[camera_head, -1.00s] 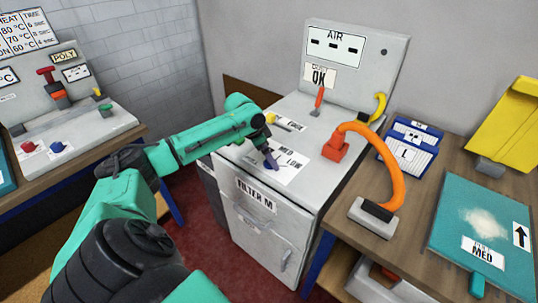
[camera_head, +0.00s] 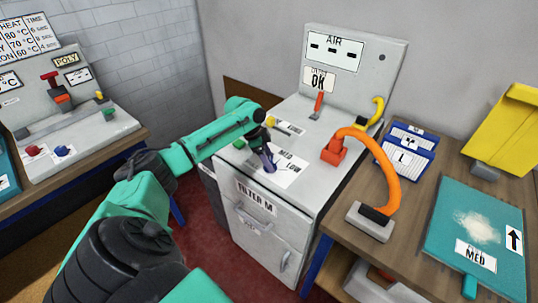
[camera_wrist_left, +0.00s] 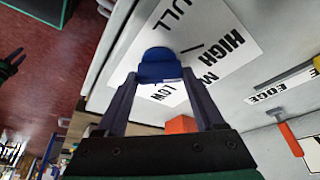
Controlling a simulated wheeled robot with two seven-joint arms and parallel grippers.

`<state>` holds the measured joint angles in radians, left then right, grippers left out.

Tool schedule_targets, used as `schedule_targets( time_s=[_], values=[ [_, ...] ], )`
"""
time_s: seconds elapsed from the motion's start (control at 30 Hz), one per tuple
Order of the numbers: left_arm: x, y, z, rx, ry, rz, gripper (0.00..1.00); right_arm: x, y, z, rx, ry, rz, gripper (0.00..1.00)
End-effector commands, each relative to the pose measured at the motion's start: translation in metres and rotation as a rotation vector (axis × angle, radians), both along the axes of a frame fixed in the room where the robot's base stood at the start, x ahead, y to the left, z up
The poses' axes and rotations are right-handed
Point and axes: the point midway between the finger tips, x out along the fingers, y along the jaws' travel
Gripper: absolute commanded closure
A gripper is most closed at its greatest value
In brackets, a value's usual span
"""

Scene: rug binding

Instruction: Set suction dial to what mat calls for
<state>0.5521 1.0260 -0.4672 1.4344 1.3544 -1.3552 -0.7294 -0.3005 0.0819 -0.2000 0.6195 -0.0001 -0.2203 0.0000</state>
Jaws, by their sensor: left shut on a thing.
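My left gripper (camera_head: 268,162) reaches down onto the white label card on top of the grey machine (camera_head: 265,225). In the left wrist view its fingers (camera_wrist_left: 160,82) are shut on the blue suction dial (camera_wrist_left: 160,65), one on each side. The card (camera_wrist_left: 215,35) around the dial reads LOW, a partly hidden M word, HIGH and a cut-off "ULL". I cannot tell where the dial points. The teal mat (camera_head: 478,235) lies on the right-hand bench with a label (camera_head: 475,256) reading MED. A dark shape at the wrist view's left edge may be my right gripper (camera_wrist_left: 11,64).
An orange hose (camera_head: 385,165) arches from the machine top to the bench, right of my gripper. An upright AIR panel (camera_head: 350,75) stands at the machine's back.

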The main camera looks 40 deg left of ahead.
Motion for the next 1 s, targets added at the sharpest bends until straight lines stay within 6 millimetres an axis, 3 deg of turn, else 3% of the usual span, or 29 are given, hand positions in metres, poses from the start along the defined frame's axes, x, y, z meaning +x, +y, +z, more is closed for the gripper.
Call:
schedule_targets(
  time_s=[0.17, 0.6, 1.0],
  values=[
    [0.003, 0.000, 0.001, -0.004, -0.006, -0.162, 0.86, 0.000, 0.000, -0.001, 0.000, 0.000, -0.001, 0.50],
    [0.004, 0.001, -0.001, -0.002, -0.008, -0.541, 0.86, 0.000, 0.000, -0.027, 0.000, -0.001, -0.001, 0.50],
    [0.004, 0.002, 0.001, 0.000, -0.007, -0.706, 0.86, 0.000, 0.002, -0.040, 0.004, -0.001, -0.002, 0.50]
  ],
)
